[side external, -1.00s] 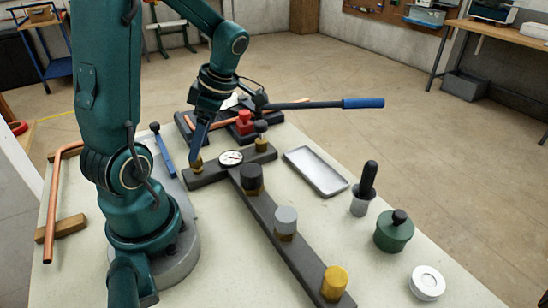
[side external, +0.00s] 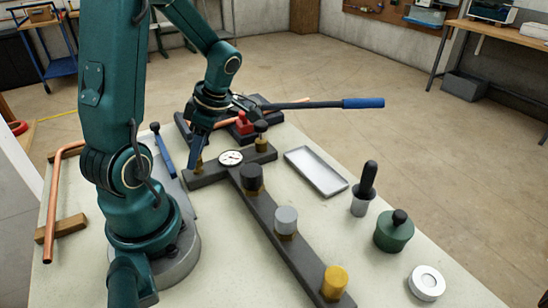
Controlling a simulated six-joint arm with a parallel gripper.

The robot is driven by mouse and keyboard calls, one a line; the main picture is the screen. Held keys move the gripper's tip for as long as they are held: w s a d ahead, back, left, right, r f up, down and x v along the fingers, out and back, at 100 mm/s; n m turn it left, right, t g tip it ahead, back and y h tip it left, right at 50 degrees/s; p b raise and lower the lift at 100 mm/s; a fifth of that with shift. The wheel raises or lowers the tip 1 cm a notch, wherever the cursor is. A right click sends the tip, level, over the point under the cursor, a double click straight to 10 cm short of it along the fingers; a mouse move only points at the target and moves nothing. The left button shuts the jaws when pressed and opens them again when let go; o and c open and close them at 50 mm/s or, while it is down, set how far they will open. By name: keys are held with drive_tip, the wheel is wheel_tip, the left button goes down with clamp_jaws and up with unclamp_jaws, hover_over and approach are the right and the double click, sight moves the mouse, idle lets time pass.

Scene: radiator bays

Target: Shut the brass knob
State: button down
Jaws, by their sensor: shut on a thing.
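The brass knob (side external: 334,281) is a yellow cap at the near end of a long dark bar (side external: 290,247), and nothing touches it. My gripper (side external: 196,155) is far from it, pointing down at the left end of the dark crosspiece. It is shut on a small brass-coloured fitting (side external: 198,168) there; the fingers hide the top of this fitting. A black knob (side external: 251,176) and a grey knob (side external: 286,219) stand along the bar behind the brass knob. A round white dial (side external: 231,158) sits where bar and crosspiece meet.
A black-topped fitting (side external: 261,137) stands at the crosspiece's right end. A blue-handled lever (side external: 340,104) reaches out behind it. A grey tray (side external: 316,171), black-handled tool (side external: 366,187), green pot (side external: 394,232) and white ring (side external: 427,282) stand right of the bar.

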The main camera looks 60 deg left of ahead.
drive_tip(key=shift+m, duration=0.3)
drive_tip(key=m, duration=0.2)
drive_tip(key=m+t+y, duration=0.1)
drive_tip(key=m, duration=0.2)
drive_tip(key=shift+s+d+t+y, duration=0.15)
drive_tip(key=shift+t+y, duration=0.15)
drive_tip(key=m+t, duration=0.1)
drive_tip(key=m, duration=0.2)
drive_tip(key=m+t, duration=0.1)
drive_tip(key=m, duration=0.2)
drive_tip(key=shift+s+m, duration=0.15)
drive_tip(key=shift+m, duration=0.15)
drive_tip(key=shift+t, duration=0.3)
drive_tip(key=c, duration=0.5)
unclamp_jaws()
